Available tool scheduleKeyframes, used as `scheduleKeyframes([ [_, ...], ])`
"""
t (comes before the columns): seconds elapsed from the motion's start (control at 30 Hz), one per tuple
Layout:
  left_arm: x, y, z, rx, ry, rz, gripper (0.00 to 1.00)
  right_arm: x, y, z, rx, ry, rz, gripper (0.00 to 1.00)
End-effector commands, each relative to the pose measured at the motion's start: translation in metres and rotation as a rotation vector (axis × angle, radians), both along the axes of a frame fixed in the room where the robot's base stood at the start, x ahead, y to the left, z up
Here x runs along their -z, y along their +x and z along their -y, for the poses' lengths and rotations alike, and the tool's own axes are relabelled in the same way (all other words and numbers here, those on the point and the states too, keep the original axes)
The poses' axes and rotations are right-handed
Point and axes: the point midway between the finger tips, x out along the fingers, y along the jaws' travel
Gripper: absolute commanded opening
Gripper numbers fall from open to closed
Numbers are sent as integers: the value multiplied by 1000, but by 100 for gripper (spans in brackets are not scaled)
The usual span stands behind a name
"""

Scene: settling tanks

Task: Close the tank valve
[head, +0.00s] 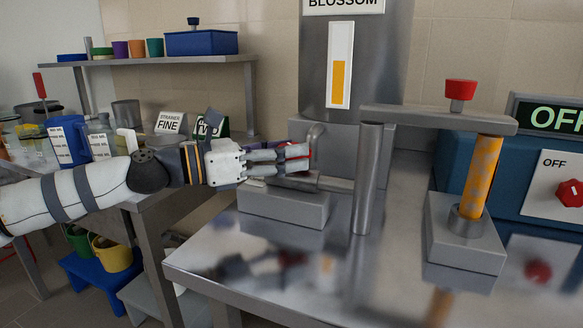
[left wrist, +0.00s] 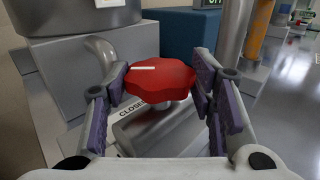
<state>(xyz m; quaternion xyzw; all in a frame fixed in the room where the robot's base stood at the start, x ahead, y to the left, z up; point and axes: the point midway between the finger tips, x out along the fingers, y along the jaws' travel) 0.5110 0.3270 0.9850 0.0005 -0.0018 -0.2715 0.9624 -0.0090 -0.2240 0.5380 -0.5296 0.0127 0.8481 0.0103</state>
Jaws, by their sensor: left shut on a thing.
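The tank valve's red lobed knob (left wrist: 158,80) sits between the purple-padded fingers of my left gripper (left wrist: 163,88) in the left wrist view. The gripper is shut on it. A white line marks the knob's top, and a label reading "CLOSED" (left wrist: 130,107) shows partly below it. In the head view my left gripper (head: 290,158) reaches in from the left, and its fingers hide most of the knob. The valve body (head: 335,184) lies above a grey block (head: 285,207) at the foot of the steel "BLOSSOM" tank (head: 318,55). My right gripper is not in view.
A steel post and arm (head: 369,175) stand right of the valve, with a red knob (head: 460,88) on top and an orange tube (head: 482,175) beyond. A blue unit (head: 510,185) reads "OFF". A side bench with jars and signs is at left. The steel table front (head: 340,265) is clear.

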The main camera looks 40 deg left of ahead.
Motion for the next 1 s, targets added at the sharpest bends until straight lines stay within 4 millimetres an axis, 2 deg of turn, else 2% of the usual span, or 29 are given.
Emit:
scheduleKeyframes([
  [0.03,7,2,-2,20,1,-7,22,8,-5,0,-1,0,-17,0],
  [0.13,6,3,-3,88,0,-6,22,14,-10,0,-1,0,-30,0],
  [0.47,0,6,-5,397,5,-2,22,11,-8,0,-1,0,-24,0],
  [0.7,4,9,-5,587,6,-6,22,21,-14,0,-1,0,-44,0],
  [1.0,4,10,-5,741,6,-6,22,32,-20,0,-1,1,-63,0],
])
